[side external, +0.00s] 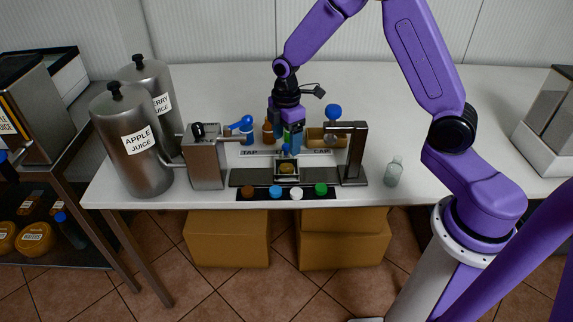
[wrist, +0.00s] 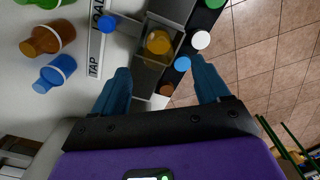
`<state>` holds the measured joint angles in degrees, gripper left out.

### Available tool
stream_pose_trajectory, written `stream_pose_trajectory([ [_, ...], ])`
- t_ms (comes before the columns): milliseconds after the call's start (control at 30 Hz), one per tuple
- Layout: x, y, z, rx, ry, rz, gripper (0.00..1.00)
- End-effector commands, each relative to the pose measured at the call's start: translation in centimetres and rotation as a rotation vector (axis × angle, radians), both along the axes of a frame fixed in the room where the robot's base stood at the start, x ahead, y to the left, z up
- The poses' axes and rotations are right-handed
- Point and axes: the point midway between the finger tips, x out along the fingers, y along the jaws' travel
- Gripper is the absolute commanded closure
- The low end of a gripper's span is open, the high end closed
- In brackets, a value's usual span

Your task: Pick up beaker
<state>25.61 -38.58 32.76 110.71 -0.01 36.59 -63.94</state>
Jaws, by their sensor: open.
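A small container with amber contents, which looks like the beaker (side external: 286,168), sits in a metal carriage on the dark rail at the table's front. In the wrist view the amber container (wrist: 158,42) shows from above, inside the square metal carriage (wrist: 150,62), ahead of the fingertips. My gripper (side external: 287,136) points down above the table, behind and above the carriage. In the wrist view my gripper (wrist: 160,66) has its two blue fingers wide apart, with nothing held between them. Its height above the container is hard to tell.
A clear glass bottle (side external: 393,172) stands right of the metal post (side external: 353,152). Brown (wrist: 47,38) and blue (wrist: 54,73) bottles stand behind the rail. A metal tap box (side external: 205,157) and juice urns (side external: 132,141) are left. Coloured buttons (side external: 297,192) line the front edge.

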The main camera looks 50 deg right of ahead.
Motion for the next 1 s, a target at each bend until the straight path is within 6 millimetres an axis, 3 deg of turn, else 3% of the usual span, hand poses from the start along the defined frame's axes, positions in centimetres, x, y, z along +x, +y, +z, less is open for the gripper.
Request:
stream_pose_trajectory([
  [333, 0.0, 0.1, -2.5, -0.001, 0.001, 0.0, 0.25],
  [633, 0.2, 0.4, -6.2, -0.001, 0.001, -0.001, 0.25],
  [1000, 0.3, 0.4, -6.9, 0.0, -0.003, 0.0, 0.25],
])
